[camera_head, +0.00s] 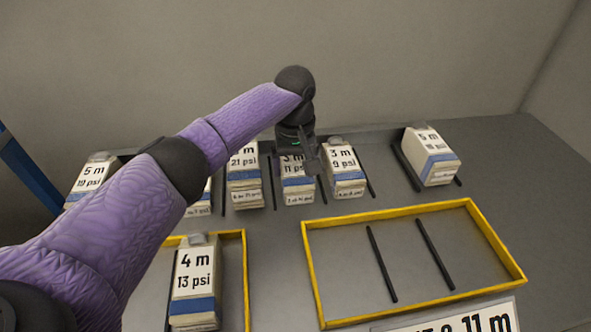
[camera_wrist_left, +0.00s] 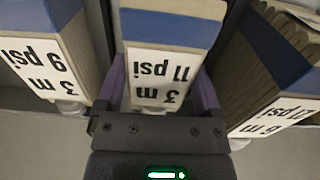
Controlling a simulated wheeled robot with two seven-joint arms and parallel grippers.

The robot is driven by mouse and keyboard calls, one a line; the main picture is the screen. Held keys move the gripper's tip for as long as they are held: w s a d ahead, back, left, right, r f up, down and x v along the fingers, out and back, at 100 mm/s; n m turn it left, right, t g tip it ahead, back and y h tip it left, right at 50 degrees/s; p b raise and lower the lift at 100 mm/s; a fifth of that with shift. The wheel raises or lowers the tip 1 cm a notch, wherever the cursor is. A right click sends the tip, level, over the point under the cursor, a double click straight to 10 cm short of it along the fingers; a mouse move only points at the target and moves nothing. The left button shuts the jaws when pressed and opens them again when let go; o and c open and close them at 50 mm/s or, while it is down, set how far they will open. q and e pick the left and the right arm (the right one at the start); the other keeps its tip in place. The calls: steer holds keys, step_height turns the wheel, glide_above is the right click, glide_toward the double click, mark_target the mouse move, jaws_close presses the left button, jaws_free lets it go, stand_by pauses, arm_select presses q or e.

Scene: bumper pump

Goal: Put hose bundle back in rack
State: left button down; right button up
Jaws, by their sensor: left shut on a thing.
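The hose bundle labelled 3 m, 11 psi (camera_head: 298,183) stands in the rack row at the back of the table, white with a blue band. My left gripper (camera_head: 299,150) is at its top end, shut on it. In the left wrist view the fingers of the gripper (camera_wrist_left: 160,95) lie on both sides of the bundle (camera_wrist_left: 172,60). The rack (camera_head: 371,137) has dark dividers between bundles. My right gripper is not in view.
Beside it stand the 3 m, 9 psi bundle (camera_head: 344,170) and the 21 psi bundle (camera_head: 243,175), both close. A 5 m bundle (camera_head: 431,156) stands further right. In front, a yellow-framed area (camera_head: 403,213) holds only two dark bars; another yellow frame (camera_head: 244,285) holds a 4 m, 13 psi bundle (camera_head: 196,275).

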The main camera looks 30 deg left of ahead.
mark_target(295, 164)
arm_select(q)
steer(key=shift+r, duration=0.15)
steer(key=shift+c, duration=0.3)
jaws_free()
steer(key=shift+o, duration=0.3)
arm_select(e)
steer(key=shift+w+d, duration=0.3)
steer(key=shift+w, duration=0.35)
arm_select(q)
step_height(295, 164, up, 12)
steer(key=p, duration=0.6)
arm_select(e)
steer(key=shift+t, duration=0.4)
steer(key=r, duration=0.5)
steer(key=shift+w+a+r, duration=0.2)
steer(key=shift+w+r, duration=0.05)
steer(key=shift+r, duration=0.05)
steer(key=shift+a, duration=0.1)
